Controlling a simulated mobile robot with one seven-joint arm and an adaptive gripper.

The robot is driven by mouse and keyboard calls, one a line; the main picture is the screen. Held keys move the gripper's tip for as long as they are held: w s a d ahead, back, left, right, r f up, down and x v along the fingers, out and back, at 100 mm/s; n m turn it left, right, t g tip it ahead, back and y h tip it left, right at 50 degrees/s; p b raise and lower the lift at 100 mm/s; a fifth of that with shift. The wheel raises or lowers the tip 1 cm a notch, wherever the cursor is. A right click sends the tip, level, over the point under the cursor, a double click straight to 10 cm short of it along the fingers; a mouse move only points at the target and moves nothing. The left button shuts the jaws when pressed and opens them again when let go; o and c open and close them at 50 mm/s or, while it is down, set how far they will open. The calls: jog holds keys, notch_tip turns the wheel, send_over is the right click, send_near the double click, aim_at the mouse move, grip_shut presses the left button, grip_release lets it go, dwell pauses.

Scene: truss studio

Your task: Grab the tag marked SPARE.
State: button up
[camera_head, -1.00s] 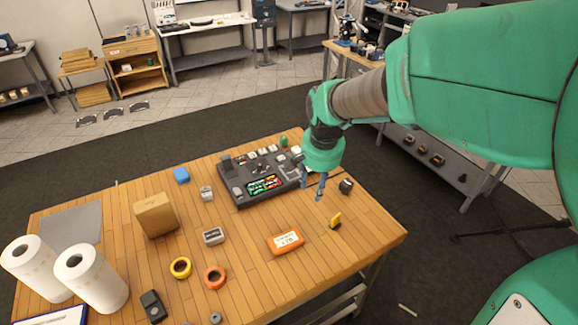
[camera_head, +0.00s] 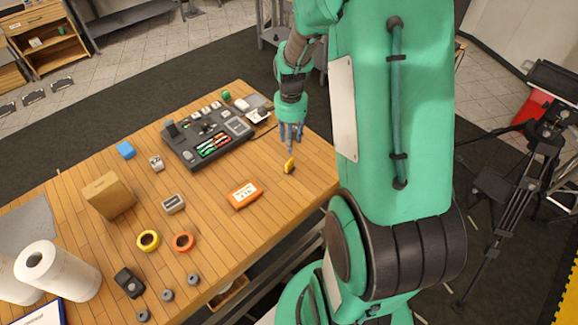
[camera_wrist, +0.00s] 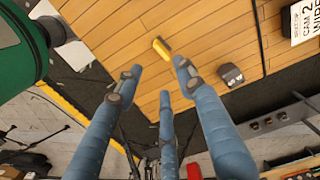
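I cannot read the word SPARE anywhere in these views. Small green and red labelled pieces (camera_head: 214,145) lie in the dark tray (camera_head: 180,156) on the wooden table; their lettering is too small to read. My gripper (camera_head: 291,137) is over the right part of the table, right of the tray. In the wrist view its three blue fingers (camera_wrist: 160,80) are spread, with nothing between them.
A yellow piece (camera_head: 290,165) stands near the gripper and shows in the wrist view (camera_wrist: 161,48). A dark block (camera_wrist: 231,75) is near the table edge. An orange labelled case (camera_head: 244,193), grey box (camera_head: 173,204) and tape rolls (camera_head: 148,240) stand farther left and nearer.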

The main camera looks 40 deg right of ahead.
aim_at(290, 162)
jog(key=shift+f+b, duration=0.35)
jog(key=shift+f, duration=3.95)
jog(key=shift+f, duration=2.55)
grip_shut()
